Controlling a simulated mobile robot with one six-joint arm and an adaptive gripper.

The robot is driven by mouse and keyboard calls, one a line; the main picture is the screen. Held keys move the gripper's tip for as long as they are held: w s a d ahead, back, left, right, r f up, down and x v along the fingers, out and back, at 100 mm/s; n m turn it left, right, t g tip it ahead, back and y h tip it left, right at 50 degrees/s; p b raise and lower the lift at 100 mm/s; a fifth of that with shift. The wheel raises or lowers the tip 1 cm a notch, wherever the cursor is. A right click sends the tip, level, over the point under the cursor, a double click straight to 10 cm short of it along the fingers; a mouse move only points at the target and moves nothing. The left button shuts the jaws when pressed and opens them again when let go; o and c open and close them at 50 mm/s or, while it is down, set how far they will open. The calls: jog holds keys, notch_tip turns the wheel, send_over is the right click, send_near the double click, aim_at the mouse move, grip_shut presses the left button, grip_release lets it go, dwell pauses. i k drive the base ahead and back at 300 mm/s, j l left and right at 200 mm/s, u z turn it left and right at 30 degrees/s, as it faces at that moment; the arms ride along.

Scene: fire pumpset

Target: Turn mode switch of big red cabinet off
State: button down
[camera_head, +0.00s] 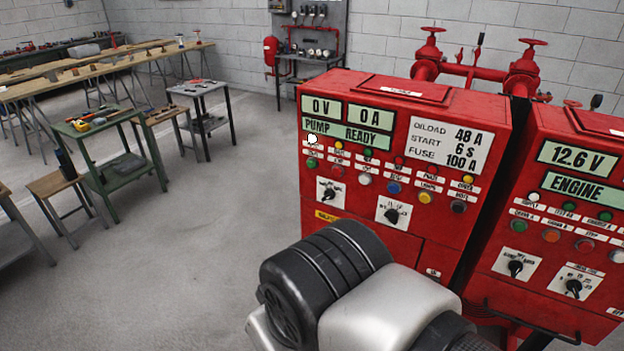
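The big red cabinet (440,240) stands right of centre in the head view. Its displays read 0 V, 0 A and PUMP READY. Two black rotary switches on white plates sit low on its front: a left one (329,193) and a right one (392,215). Their plate lettering is too small to read, so I cannot tell which is the mode switch or its setting. My arm shows in front of the cabinet's lower left part and hides some of it. My gripper's fingers are not in view.
A second red cabinet (560,215) showing 12.6 V and ENGINE stands close on the right, with two rotary switches and a bar handle. Red pipes with valve wheels (470,70) rise behind. Workbenches and a green table (95,130) stand at left. The floor between is clear.

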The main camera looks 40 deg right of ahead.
aim_at(329, 194)
jog(key=z, duration=1.6)
